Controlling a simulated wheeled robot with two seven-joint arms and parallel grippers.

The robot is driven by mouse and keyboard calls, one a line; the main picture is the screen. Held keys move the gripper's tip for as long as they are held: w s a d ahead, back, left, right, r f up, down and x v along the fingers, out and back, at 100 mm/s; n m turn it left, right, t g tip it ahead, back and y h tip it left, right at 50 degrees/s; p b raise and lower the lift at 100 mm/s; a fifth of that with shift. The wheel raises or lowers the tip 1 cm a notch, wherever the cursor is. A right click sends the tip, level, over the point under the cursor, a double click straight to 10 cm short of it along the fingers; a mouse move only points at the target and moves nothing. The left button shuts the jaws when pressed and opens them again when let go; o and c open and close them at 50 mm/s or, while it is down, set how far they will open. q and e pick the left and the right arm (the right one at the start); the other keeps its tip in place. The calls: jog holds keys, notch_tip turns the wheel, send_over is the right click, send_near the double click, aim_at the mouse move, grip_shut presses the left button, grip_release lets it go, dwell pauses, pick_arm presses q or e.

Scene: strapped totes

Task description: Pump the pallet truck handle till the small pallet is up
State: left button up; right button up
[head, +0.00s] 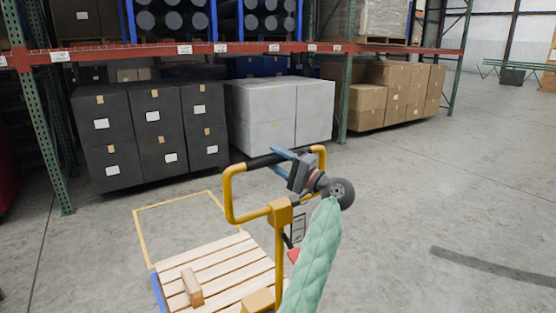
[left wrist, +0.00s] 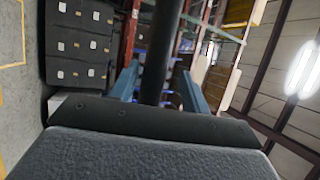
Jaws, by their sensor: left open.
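The pallet truck handle (head: 232,195) is a yellow loop with a black grip bar across its top, on a yellow post. My left gripper (head: 277,160) is at the right part of the black grip bar, its two blue fingers open. In the left wrist view the black bar (left wrist: 162,50) runs between the open fingers (left wrist: 160,88), with gaps on both sides. The small pallet (head: 222,262) has pale wooden slats and lies low at the bottom of the head view. A wooden block (head: 192,286) rests on it. My right gripper is not in view.
A yellow outline (head: 172,204) marks the floor behind the pallet. Dark boxes (head: 155,125), grey boxes (head: 262,117) and brown cartons (head: 395,92) stand under the rack's red beam (head: 350,48). The floor on the right is open. My green-sleeved arm hides part of the truck.

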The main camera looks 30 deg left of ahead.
pick_arm(q)
jog(key=shift+a, duration=0.1)
jog(key=c, duration=1)
jog(key=shift+r, duration=0.1)
grip_shut()
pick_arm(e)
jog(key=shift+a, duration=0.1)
